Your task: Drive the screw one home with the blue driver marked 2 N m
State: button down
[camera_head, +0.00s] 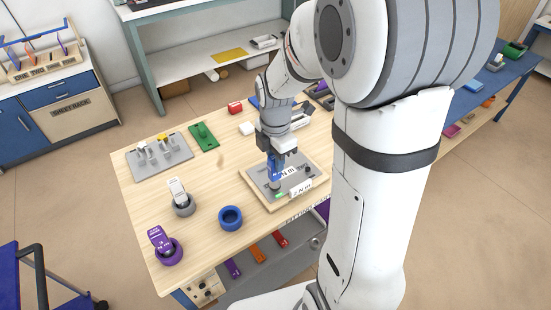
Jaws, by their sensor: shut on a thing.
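My gripper (276,150) points down over the work table and is shut on the blue driver (275,168). The driver looks roughly upright, with a white label reading "2 N m" partly in view beside it. Below it is a grey plate (258,179) on a wooden board (264,203). The driver's lower end is over the plate's left front part, near a small green mark (281,195). Screw one cannot be made out, and I cannot tell whether the driver touches it. The blue ring holder (230,218) stands empty to the left.
A white driver (177,188) and a purple driver (158,238) stand in ring holders at the left. A grey block with pegs (172,158), a green piece (204,137) and a red piece (235,107) lie behind. Table room is free between them. My arm hides the right side.

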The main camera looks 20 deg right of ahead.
jog(key=shift+r+p, duration=1.1)
jog(key=shift+r, duration=0.65)
